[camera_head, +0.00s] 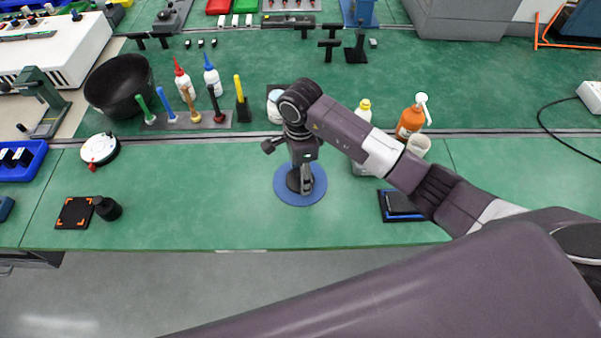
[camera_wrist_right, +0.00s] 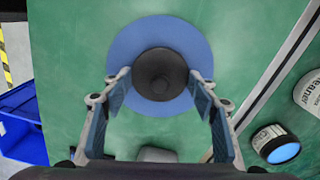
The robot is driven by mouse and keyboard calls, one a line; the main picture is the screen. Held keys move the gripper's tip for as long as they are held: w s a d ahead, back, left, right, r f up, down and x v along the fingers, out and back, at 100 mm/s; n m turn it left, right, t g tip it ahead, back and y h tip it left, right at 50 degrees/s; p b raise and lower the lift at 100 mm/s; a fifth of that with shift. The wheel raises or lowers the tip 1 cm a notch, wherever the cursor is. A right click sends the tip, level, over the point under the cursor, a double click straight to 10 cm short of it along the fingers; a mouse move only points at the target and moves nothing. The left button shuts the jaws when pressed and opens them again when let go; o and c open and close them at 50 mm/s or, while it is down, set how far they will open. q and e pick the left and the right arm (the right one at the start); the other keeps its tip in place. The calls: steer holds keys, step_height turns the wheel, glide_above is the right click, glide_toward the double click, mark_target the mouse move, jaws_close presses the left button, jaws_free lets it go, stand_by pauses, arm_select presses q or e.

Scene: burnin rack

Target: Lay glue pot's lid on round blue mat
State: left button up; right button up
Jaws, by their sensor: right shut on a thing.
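The round blue mat (camera_head: 312,197) lies flat on the green bench, and it fills the upper middle of the right wrist view (camera_wrist_right: 202,48). The dark round lid (camera_wrist_right: 160,75) with a knob is over the mat's middle; in the head view the lid (camera_head: 293,181) is partly covered by my gripper. My right gripper (camera_head: 304,188) points down, and its two fingers (camera_wrist_right: 160,80) are shut on the lid. Whether the lid touches the mat I cannot tell. A dark-rimmed open pot with blue inside (camera_wrist_right: 277,145) stands to the lower right in the wrist view. My left gripper is not in view.
An orange pump bottle (camera_head: 410,120) and a blue-edged black tray (camera_head: 400,205) are to the right.

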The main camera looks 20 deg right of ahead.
steer(key=o, duration=0.9)
steer(key=shift+f, duration=0.1)
steer(key=shift+o, duration=0.2)
steer(key=shift+r+p, duration=0.3)
step_height(320, 180, up, 12)
steer(key=b, duration=0.3)
steer(key=shift+f, duration=0.2)
